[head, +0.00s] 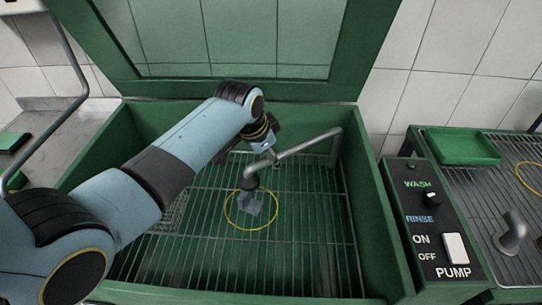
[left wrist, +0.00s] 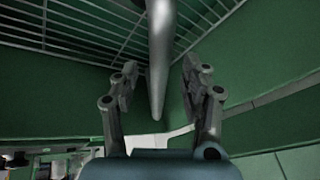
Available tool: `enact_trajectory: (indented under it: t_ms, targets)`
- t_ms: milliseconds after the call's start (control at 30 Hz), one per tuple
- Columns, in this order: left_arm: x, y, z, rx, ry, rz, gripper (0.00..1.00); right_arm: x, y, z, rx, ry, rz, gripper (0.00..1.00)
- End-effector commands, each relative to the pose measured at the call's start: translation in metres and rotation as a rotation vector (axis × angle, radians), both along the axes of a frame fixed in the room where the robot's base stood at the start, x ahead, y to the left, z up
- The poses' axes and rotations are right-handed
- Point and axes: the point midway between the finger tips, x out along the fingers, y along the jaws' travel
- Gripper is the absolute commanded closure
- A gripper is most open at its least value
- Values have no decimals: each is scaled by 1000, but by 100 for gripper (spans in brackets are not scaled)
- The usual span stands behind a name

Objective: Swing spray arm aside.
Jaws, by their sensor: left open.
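The spray arm (head: 300,148) is a grey bent pipe over the green wash basin. It rises at the basin's back right and reaches left to a downturned nozzle (head: 250,182). My left gripper (head: 272,147) is over the basin, close to the pipe's left part and mostly hidden by its own wrist. In the left wrist view, the open left gripper (left wrist: 160,72) has a finger on each side of the spray arm pipe (left wrist: 159,45), with gaps visible on both sides. My right gripper is not in view.
A small grey-blue part (head: 249,205) lies on the basin's wire grate (head: 305,240) inside a yellow ring (head: 277,210). The raised green lid (head: 360,50) stands behind. A control panel (head: 433,225) and a green tray (head: 465,148) are at right. The grate's right side is clear.

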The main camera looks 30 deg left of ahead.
Motion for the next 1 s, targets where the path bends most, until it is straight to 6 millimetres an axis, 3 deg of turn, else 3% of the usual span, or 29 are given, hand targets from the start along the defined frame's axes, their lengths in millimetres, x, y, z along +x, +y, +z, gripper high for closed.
enact_trajectory:
  t_ms: [100, 200, 467, 800, 1000]
  targets:
    - [6, -1, -11, 0, 0, 0, 54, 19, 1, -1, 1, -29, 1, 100]
    - [7, -1, -16, 0, 1, 0, 54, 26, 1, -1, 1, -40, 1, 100]
    - [8, -1, -17, 0, -1, 0, 54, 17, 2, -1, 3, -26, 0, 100]
    - [7, -1, -17, 0, 0, 0, 97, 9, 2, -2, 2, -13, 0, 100]
    - [7, -1, -17, 0, 0, 0, 100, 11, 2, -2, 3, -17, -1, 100]
